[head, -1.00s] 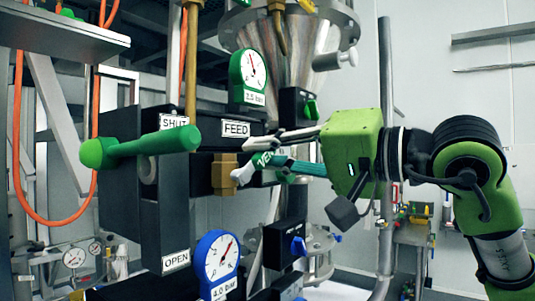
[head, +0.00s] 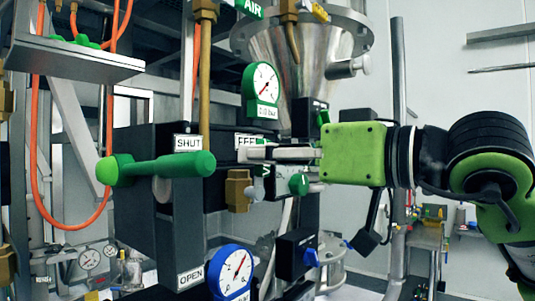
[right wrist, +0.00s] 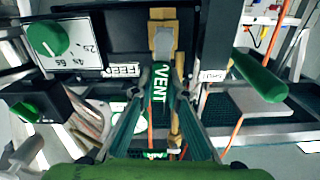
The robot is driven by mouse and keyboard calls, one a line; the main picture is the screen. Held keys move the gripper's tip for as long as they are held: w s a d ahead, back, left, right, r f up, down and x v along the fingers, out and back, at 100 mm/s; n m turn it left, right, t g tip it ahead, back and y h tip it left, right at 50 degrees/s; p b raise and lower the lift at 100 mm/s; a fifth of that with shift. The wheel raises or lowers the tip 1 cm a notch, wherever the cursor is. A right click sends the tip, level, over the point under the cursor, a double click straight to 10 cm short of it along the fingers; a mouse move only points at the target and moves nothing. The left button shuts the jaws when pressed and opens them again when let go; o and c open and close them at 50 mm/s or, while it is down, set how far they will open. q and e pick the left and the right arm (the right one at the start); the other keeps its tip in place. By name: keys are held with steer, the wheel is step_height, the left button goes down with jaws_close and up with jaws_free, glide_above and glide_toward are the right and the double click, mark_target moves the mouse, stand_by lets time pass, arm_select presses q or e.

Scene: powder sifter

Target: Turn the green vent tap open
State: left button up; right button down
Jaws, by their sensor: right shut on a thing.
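The green vent tap handle (right wrist: 159,84), lettered VENT, lies lengthwise between the two fingers of my right gripper (right wrist: 160,98) in the right wrist view. The gripper is shut on it. In the head view my right gripper (head: 262,154) reaches in from the right, and its fingers hide most of the handle; a small lettered green part (head: 263,171) shows below them. A brass fitting (head: 238,190) sits just left of the tap. My left gripper is not in view.
A large green lever (head: 155,168) sticks out at left, between SHUT (head: 188,143) and OPEN (head: 191,276) plates. A green gauge (head: 262,84) is above the tap, a blue gauge (head: 231,271) below. A metal hopper (head: 300,60) stands behind.

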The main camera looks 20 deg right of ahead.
steer(key=shift+s+a+n, duration=0.15)
steer(key=shift+a+n, duration=0.05)
steer(key=shift+n, duration=0.4)
steer(key=c, duration=2)
jaws_free()
steer(key=shift+o, duration=0.2)
steer(key=shift+s, duration=0.1)
steer(key=v, duration=1.2)
